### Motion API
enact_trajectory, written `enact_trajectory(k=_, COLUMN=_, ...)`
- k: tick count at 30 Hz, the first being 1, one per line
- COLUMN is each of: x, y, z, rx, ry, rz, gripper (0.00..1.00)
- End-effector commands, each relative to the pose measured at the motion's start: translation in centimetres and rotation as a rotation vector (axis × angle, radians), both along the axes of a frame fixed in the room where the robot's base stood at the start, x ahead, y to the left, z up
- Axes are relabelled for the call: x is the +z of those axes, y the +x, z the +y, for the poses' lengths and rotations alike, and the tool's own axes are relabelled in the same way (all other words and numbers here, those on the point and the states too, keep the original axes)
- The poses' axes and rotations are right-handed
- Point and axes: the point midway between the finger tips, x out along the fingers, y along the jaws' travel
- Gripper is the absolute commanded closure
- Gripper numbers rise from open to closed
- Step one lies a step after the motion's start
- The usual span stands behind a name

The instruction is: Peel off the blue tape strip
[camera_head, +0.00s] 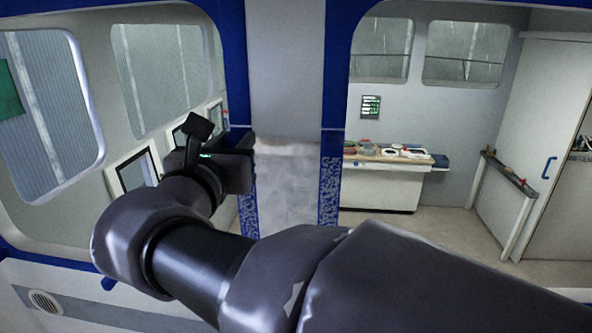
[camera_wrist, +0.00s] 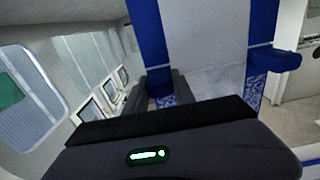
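A pale wall panel (camera_head: 287,185) stands between two blue vertical strips. The left blue strip (camera_head: 233,70) and the right blue strip (camera_head: 335,80) are plain above and speckled white below. I cannot tell which part is the tape. My gripper (camera_head: 250,155) is in front of the left strip at the height where the speckled part begins. In the wrist view my gripper (camera_wrist: 159,76) has two dark fingers apart, with speckled blue (camera_wrist: 164,101) showing between them. It appears open and empty; contact with the strip cannot be judged. My arm hides part of the lower left strip.
Screens (camera_head: 138,170) line the left side below the windows. A counter (camera_head: 385,185) with dishes stands beyond the opening at right. A blue block (camera_wrist: 274,58) projects beside the right strip in the wrist view. A low rail (camera_head: 510,175) and white door stand far right; floor is clear between.

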Motion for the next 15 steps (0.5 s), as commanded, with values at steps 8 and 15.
enact_trajectory(k=8, x=0.00, y=-0.02, z=0.00, rx=0.000, ry=0.000, rz=0.000, gripper=1.00)
enact_trajectory(k=15, x=-0.06, y=-0.84, z=0.07, rx=0.000, ry=0.001, rz=0.000, gripper=1.00)
